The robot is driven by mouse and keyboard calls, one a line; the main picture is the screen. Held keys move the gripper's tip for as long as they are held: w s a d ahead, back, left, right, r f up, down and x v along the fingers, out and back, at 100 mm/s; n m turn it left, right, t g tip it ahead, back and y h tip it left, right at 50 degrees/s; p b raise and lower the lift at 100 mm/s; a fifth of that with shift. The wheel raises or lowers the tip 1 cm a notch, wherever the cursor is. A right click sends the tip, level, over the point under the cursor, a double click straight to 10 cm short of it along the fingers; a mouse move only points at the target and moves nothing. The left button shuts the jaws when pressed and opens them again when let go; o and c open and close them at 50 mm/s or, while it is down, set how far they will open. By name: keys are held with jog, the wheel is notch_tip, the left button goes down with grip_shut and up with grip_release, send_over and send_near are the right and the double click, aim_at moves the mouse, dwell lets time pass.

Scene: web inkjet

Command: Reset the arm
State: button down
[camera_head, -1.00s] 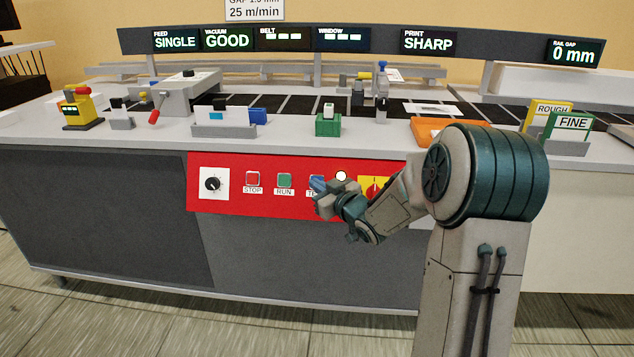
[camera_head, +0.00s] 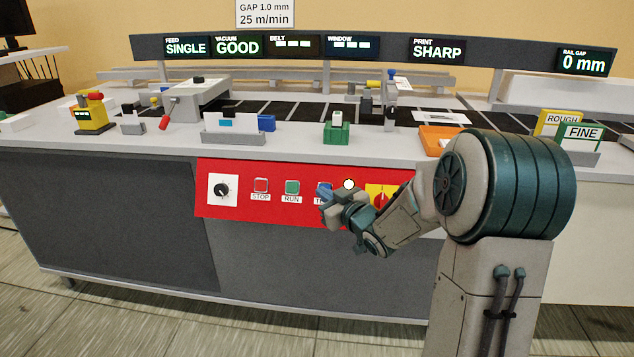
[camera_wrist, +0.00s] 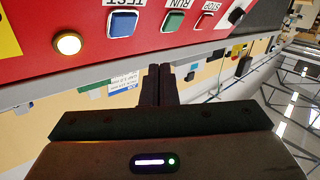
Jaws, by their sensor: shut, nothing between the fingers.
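My arm reaches in from the right in the head view, bent at a large teal joint. My gripper (camera_head: 325,196) is in front of the red control panel (camera_head: 228,206), near the blue TEST button (camera_head: 324,186), which it partly covers. In the wrist view my gripper (camera_wrist: 159,68) is shut and empty, its two dark fingers together. That view is turned over and shows the blue TEST button (camera_wrist: 122,21), the green RUN button (camera_wrist: 173,20) and the red STOP button (camera_wrist: 204,20) beyond the fingertips. I cannot tell whether the fingers touch the panel.
A lit round lamp (camera_head: 349,184) and a yellow plate with a red knob (camera_head: 381,200) are by my forearm. A black dial (camera_head: 222,189) is at the panel's left. The machine top carries a green block (camera_head: 336,133) and an orange tray (camera_head: 436,143). Floor shows in front.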

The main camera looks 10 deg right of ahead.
jog(key=s+d+r+m+g+h+p, duration=0.1)
jog(key=s+r+m+g+h+p, duration=0.2)
jog(key=s+r+p, duration=0.35)
jog(key=s+d+r+m+g+h+p, duration=0.1)
jog(key=s+d+r+g+h+p, duration=0.1)
jog(key=s+r+h+p, duration=0.35)
jog(key=s+a+r+m+g+y+p, duration=0.1)
jog(key=s+r+g+p, duration=0.3)
jog(key=s, duration=0.7)
jog(key=s+a+r+m+g+y+p, duration=0.1)
jog(key=s+a+r+g+p, duration=0.1)
jog(key=s+r+p, duration=0.4)
jog(key=s+g+p, duration=0.1)
jog(key=s+p, duration=0.2)
jog(key=s, duration=0.2)
jog(key=shift+s+a+g, duration=0.15)
jog(key=shift+a+g, duration=0.05)
jog(key=shift+g, duration=0.2)
dwell(0.6)
